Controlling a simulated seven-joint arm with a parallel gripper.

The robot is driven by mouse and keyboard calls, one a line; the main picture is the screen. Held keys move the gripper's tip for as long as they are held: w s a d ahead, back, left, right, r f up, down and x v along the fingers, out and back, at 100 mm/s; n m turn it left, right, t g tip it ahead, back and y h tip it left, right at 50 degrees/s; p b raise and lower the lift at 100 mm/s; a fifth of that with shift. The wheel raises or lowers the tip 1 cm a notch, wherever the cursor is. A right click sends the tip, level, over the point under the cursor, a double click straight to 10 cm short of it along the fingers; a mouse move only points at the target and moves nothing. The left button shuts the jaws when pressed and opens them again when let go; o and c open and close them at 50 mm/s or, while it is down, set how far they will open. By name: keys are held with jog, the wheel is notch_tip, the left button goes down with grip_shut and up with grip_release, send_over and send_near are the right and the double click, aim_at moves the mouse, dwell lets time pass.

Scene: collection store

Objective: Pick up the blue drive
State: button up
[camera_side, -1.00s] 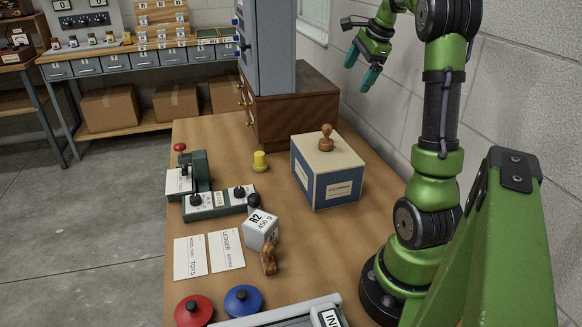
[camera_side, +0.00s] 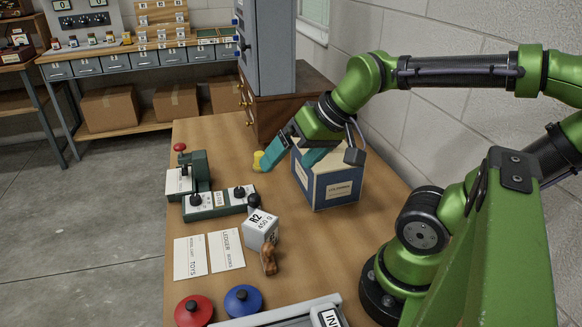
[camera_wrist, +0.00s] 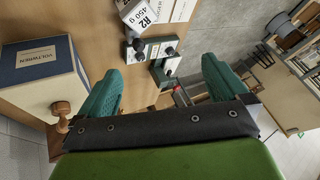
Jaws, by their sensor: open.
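I cannot identify anything as a drive. The blue things are a round blue disc with a knob (camera_side: 243,300) at the table's front edge in the side view, and a blue box with a cream lid (camera_side: 337,188) behind it. The box also shows at the left of the wrist view (camera_wrist: 42,68). My gripper (camera_side: 284,166) is open and empty, above the table by the box's left side and apart from the blue disc. In the wrist view its teal fingers (camera_wrist: 160,68) are spread apart with nothing held between them.
A red knobbed disc (camera_side: 194,310) sits beside the blue one. Another stamp (camera_wrist: 60,112) is near the box.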

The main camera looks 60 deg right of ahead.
jog(key=shift+s+a+r+n, duration=0.15)
jog(key=shift+s+a+n, duration=0.1)
jog(key=shift+a, duration=0.25)
jog(key=shift+s+a+r+n, duration=0.1)
jog(key=shift+s+a+n, duration=0.15)
jog(key=shift+a, duration=0.25)
jog(key=shift+c, duration=0.5)
jog(key=shift+a+r+t+y, duration=0.15)
jog(key=shift+a+t+y, duration=0.1)
jog(key=shift+t+y, duration=0.05)
jog(key=shift+c, duration=1.1)
jog(key=c, duration=0.7)
jog(key=shift+w, duration=0.1)
